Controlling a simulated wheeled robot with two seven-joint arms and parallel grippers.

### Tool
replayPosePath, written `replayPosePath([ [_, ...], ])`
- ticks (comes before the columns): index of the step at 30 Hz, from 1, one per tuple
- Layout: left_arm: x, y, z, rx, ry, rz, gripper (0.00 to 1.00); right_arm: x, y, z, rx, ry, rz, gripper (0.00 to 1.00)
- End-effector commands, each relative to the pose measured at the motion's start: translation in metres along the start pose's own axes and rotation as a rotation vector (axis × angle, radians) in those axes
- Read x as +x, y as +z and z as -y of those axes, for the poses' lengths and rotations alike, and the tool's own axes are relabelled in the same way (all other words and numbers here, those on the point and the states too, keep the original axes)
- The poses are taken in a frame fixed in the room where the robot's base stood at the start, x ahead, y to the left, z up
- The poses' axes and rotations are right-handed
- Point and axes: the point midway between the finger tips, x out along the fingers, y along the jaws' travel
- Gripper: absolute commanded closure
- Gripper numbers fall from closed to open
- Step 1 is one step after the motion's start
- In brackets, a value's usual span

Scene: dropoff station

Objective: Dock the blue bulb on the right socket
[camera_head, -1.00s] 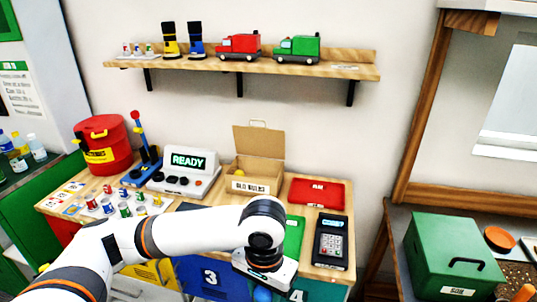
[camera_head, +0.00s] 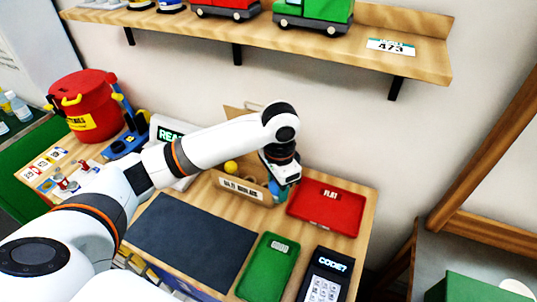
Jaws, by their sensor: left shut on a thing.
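My left gripper (camera_head: 279,178) hangs over the right end of an open cardboard box (camera_head: 236,192), whose label seems to read old bulbs. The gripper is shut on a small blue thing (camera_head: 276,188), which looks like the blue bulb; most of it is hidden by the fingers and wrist. A yellow ball-like bulb (camera_head: 231,167) and a tan round thing lie in the box. A blue stand (camera_head: 126,144) with upright posts is at the left of the table; I cannot tell for sure which part is the right socket. My right gripper is not in view.
A red tray (camera_head: 327,208) lies right of the box. In front are a dark mat (camera_head: 190,240), a green tray (camera_head: 266,268) and a keypad (camera_head: 327,277). A red bucket (camera_head: 89,106) stands far left. A shelf (camera_head: 300,38) with toy trucks hangs above.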

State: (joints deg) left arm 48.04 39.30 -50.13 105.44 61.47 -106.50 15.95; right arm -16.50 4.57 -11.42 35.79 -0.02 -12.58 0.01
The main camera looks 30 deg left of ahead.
Motion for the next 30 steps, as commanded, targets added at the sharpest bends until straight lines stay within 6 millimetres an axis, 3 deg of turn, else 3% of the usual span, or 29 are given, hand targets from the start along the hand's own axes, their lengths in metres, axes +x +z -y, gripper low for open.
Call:
replayPosePath([
  [6,0.006,0.032,-0.046,0.408,-0.004,-0.002,0.75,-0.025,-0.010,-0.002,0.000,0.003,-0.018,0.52],
  [15,0.032,0.046,-0.096,0.930,-0.003,-0.001,0.75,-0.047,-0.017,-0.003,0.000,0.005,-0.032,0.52],
  [24,0.054,0.044,-0.120,1.271,-0.002,0.000,0.75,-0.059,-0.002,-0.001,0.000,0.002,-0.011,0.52],
  [30,0.063,0.041,-0.126,1.384,-0.001,-0.001,0.75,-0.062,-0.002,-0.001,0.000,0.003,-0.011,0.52],
])
